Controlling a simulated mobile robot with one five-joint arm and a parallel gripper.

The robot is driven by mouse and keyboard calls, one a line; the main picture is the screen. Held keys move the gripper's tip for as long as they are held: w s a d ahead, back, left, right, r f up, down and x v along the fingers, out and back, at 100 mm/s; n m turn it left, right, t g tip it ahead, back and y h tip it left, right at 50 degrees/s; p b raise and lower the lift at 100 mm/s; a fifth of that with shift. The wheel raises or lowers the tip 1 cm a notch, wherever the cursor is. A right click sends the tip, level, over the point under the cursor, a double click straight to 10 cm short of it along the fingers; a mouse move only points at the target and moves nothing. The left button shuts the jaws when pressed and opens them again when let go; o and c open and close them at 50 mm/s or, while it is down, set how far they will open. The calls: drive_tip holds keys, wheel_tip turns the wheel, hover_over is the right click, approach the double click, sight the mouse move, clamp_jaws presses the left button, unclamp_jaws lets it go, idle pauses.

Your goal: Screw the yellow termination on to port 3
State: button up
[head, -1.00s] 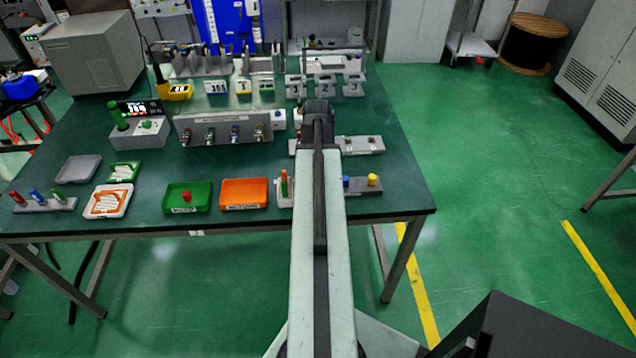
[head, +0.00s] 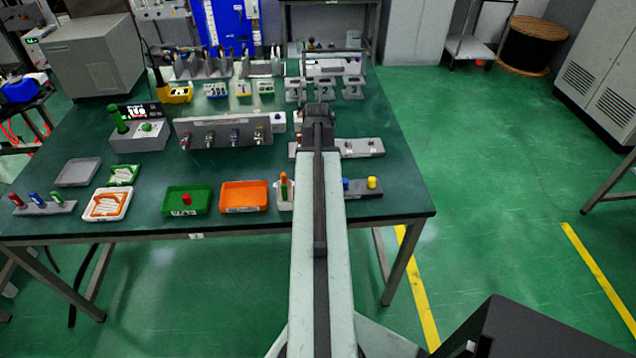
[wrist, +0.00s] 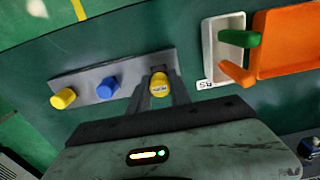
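In the wrist view a yellow termination (wrist: 159,84) with small dark lettering on its top stands at the right end of a grey rack (wrist: 82,82). My gripper (wrist: 160,88) points down over it, with one dark finger on each side. I cannot tell whether the fingers press on it. The rack also carries a blue piece (wrist: 108,88) and another yellow piece (wrist: 63,98). In the head view my arm hides the gripper and part of the rack; a yellow piece (head: 372,182) shows. A grey panel with several ports (head: 225,127) stands mid-table; its port numbers are not readable.
An orange tray (head: 244,196), a green tray (head: 187,199) and a white holder (head: 284,197) with upright pieces stand left of my arm. Grey blocks marked 1, 2 and 3 (head: 352,89) stand farther back. A grey strip with connectors (head: 363,147) lies behind the rack.

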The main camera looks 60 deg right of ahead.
clamp_jaws()
idle(1.1)
drive_tip(key=shift+r, duration=0.15)
drive_tip(key=shift+r+p, duration=2.9)
drive_tip(key=shift+p, duration=0.15)
